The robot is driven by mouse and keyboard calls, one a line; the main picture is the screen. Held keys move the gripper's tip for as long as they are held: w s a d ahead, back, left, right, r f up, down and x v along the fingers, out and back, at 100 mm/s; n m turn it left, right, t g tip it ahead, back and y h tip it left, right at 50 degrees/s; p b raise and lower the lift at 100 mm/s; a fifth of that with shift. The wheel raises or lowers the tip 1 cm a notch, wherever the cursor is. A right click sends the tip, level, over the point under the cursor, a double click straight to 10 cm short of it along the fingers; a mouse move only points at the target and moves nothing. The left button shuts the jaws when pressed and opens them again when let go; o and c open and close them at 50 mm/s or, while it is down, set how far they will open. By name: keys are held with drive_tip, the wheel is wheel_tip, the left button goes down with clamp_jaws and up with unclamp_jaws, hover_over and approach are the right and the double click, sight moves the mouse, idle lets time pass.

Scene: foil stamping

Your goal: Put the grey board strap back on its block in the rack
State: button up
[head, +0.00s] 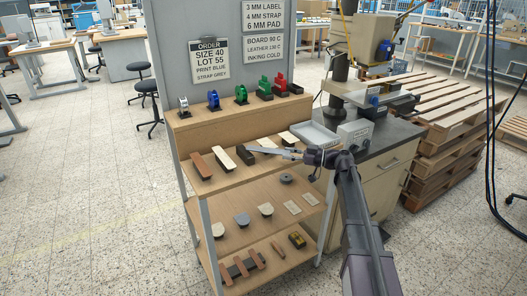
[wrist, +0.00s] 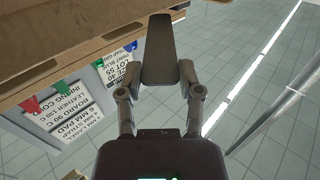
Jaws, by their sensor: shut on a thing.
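My gripper (head: 306,156) is shut on the grey board strap (head: 277,152) at one end. The strap sticks out to the left, in front of the rack's upper shelf. In the wrist view the strap (wrist: 160,52) is a dark, flat, tapering piece between the two fingers of my gripper (wrist: 156,90). A dark block (head: 246,149) with no strap visible on it stands on the upper shelf, just left of the strap's free tip. I cannot tell the gap between tip and block.
On the same shelf of the rack (head: 185,128) are a brown strap (head: 200,165), a cream strap (head: 223,157) and a pale one (head: 290,138). Coloured reels line the ledge above. A bench with a grey tray (head: 309,136) and press stands close on the right.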

sight(265, 149)
drive_tip(key=shift+w+a, duration=0.25)
drive_tip(key=shift+a, duration=0.85)
drive_tip(key=shift+w+a, duration=0.2)
drive_tip(key=shift+a, duration=0.85)
drive_tip(key=shift+a, duration=0.1)
drive_tip(key=a, duration=0.4)
drive_tip(key=shift+w, duration=0.35)
drive_tip(key=shift+f, duration=0.1)
drive_tip(key=shift+f+b, duration=0.4)
drive_tip(key=shift+b, duration=0.05)
drive_tip(key=o, duration=0.8)
drive_tip(key=shift+o, duration=0.2)
drive_tip(key=shift+r, duration=0.2)
